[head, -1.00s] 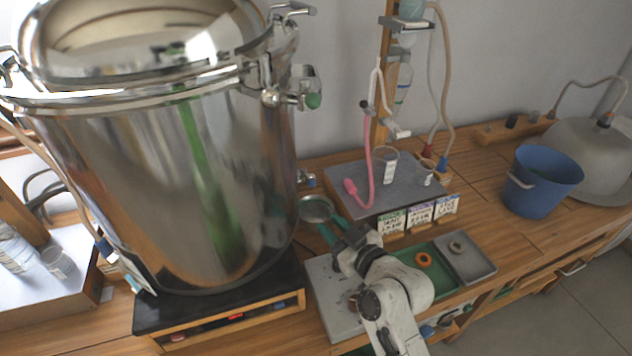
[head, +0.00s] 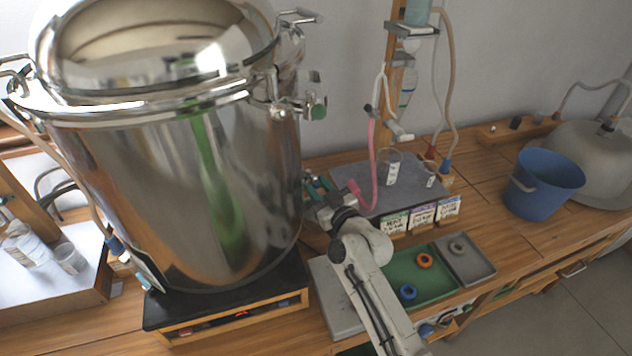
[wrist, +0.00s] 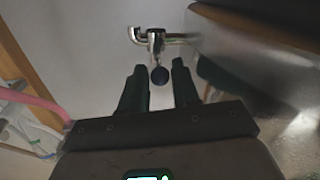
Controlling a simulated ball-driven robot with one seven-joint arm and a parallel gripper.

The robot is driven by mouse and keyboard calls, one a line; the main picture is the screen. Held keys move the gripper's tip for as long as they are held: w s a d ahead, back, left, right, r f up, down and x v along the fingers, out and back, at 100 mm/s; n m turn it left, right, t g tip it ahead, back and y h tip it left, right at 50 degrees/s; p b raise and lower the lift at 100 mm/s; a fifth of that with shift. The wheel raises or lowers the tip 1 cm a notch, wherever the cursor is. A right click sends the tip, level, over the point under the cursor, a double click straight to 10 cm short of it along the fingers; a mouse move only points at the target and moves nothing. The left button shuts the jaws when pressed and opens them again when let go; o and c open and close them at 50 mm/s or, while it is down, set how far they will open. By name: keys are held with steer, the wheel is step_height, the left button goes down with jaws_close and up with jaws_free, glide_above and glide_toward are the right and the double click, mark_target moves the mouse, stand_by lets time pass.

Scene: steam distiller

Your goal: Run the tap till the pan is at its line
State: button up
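In the wrist view a chrome tap (wrist: 155,38) with a crossbar stands out from the wall, with a dark round knob (wrist: 160,75) below it. My gripper (wrist: 158,78) is open, its two dark green fingers on either side of the knob in this view. I cannot tell whether they touch it. In the head view my gripper (head: 318,186) is beside the right side of the large steel vessel (head: 190,190), near the wall. No pan or fill line can be made out now; my gripper and arm cover the spot where a small round dish showed earlier.
The steel vessel stands close on the left. A grey slab (head: 350,172) with a pink hose (head: 371,170) is to the right. A green tray (head: 440,285) holds an orange ring and a blue ring. A blue bucket (head: 545,185) stands farther right.

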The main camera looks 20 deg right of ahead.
steer(key=shift+w+a, duration=0.15)
steer(key=shift+w, duration=0.55)
jaws_close()
